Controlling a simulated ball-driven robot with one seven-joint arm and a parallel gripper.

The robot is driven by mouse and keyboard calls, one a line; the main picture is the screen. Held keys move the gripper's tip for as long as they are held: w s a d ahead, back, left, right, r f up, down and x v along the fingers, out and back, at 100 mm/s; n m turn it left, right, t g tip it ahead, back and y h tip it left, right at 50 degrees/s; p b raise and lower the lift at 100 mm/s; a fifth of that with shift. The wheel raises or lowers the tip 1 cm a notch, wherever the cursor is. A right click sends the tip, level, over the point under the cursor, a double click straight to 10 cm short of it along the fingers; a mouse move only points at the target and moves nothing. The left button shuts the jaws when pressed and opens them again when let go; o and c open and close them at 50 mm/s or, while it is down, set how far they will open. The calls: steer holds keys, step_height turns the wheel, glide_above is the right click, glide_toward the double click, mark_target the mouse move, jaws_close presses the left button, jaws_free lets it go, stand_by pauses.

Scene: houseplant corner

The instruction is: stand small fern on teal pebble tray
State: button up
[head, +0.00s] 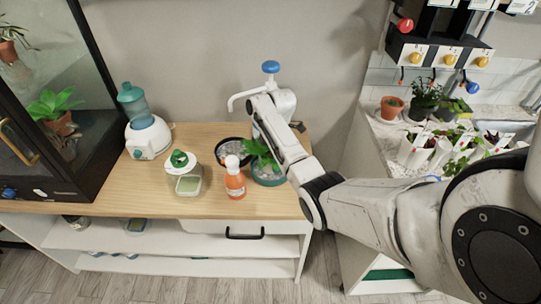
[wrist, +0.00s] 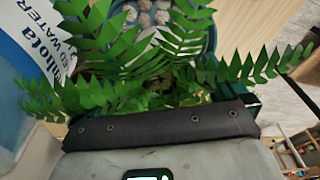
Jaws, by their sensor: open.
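The small fern (head: 260,150) shows as green fronds over the teal pebble tray (head: 268,182), near the right end of the wooden table. In the wrist view the fern's fronds (wrist: 120,55) fill the middle, with grey pebbles and part of the teal tray (wrist: 208,42) beyond them. The fern's pot and base are hidden, so I cannot tell whether it rests on the pebbles. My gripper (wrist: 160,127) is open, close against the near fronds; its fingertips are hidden. In the head view my arm covers the space right of the fern.
An orange spray bottle (head: 235,180) stands just left of the tray, with a dark round dish (head: 222,147) behind it. A lidded jar (head: 188,180) and a humidifier (head: 146,135) stand further left. The table's front left is clear.

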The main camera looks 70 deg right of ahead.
step_height(320, 180, up, 12)
steer(key=s+d+p, duration=0.1)
steer(key=shift+d+p, duration=0.15)
steer(key=shift+p, duration=0.15)
steer(key=shift+s, duration=0.15)
stand_by(0.5)
